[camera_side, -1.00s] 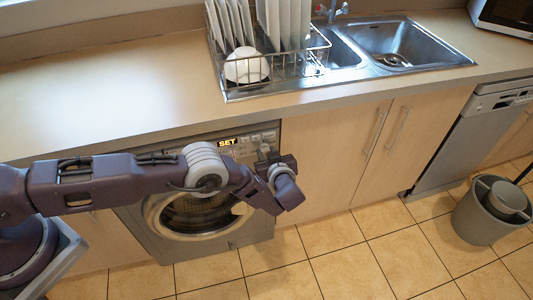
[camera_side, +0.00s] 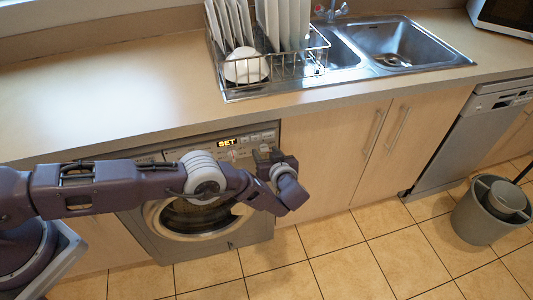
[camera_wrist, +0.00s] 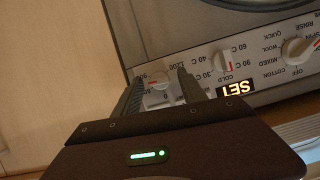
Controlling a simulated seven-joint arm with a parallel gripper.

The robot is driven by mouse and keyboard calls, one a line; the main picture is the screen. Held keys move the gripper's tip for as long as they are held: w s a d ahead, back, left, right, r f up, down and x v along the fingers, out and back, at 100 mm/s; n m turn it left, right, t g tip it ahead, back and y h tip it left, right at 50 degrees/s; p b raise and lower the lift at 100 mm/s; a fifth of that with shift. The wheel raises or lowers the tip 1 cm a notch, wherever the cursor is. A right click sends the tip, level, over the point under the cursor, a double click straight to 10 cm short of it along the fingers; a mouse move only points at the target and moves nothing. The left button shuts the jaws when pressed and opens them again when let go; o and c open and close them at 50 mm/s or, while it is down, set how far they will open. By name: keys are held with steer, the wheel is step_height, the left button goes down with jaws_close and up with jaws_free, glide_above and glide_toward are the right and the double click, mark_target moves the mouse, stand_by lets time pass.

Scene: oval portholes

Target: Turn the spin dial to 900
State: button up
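The washing machine (camera_side: 238,240) stands under the counter, and its control panel shows upside down in the wrist view. The spin dial (camera_wrist: 158,82) is a small pale round knob with a reddish mark, beside printed numbers including 1200 and a partly hidden number beginning with 9. My gripper (camera_wrist: 160,75) is open, with one finger on each side of the spin dial. I cannot tell whether the fingers touch it or exactly where its mark points. In the side view my gripper (camera_side: 264,154) is at the panel's right end and hides the dial.
The temperature dial (camera_wrist: 223,62) and the programme dial (camera_wrist: 298,48) lie right of the spin dial in the wrist view. The lit SET display (camera_wrist: 237,88) is near them. A counter (camera_side: 110,95) overhangs the machine. A wooden cupboard (camera_side: 330,165) stands to the right.

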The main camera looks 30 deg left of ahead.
steer(key=v, duration=0.7)
steer(key=shift+r, duration=0.15)
steer(key=x, duration=0.7)
steer(key=shift+w, duration=0.1)
jaws_close()
steer(key=shift+w+d+r+m, duration=0.15)
steer(key=shift+d+m, duration=0.1)
steer(key=shift+m, duration=0.35)
